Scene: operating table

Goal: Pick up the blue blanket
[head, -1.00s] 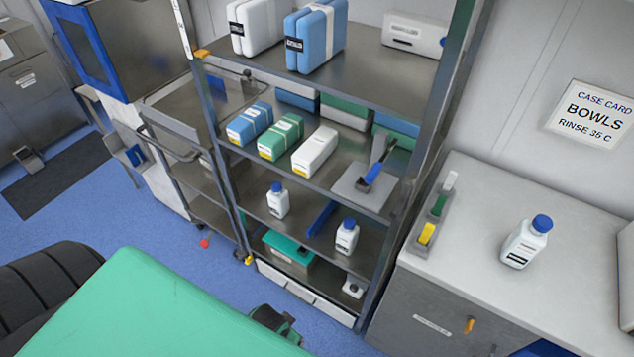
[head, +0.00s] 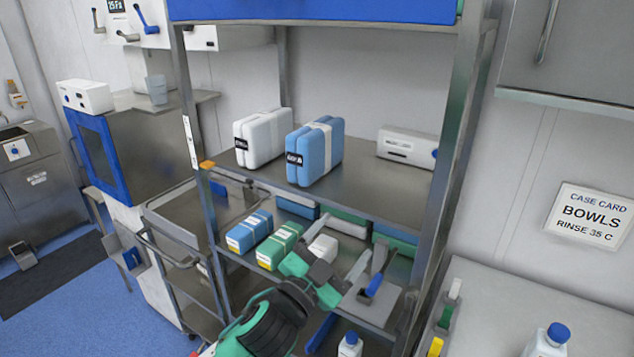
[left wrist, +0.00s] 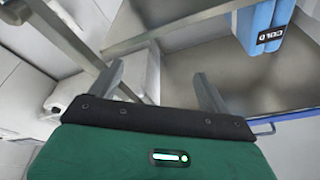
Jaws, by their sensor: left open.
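The blue blanket (head: 314,153) is a folded blue bundle with a white band and a dark label. It stands upright on the upper shelf, right of a white bundle (head: 262,138). In the left wrist view the blue blanket (left wrist: 262,22) shows at the upper right, partly cut off. My left gripper (head: 338,268) is in front of the rack, lower than the blanket and apart from it. In the left wrist view its two fingers (left wrist: 163,88) are spread with nothing between them. My right gripper is not in view.
The upper shelf (head: 350,190) has bare room right of the blanket, up to a white box (head: 407,147). The rack's right post (head: 455,170) stands beside it. Smaller blue and green packs (head: 279,246) fill the shelf below. A counter with a bottle (head: 548,341) is at right.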

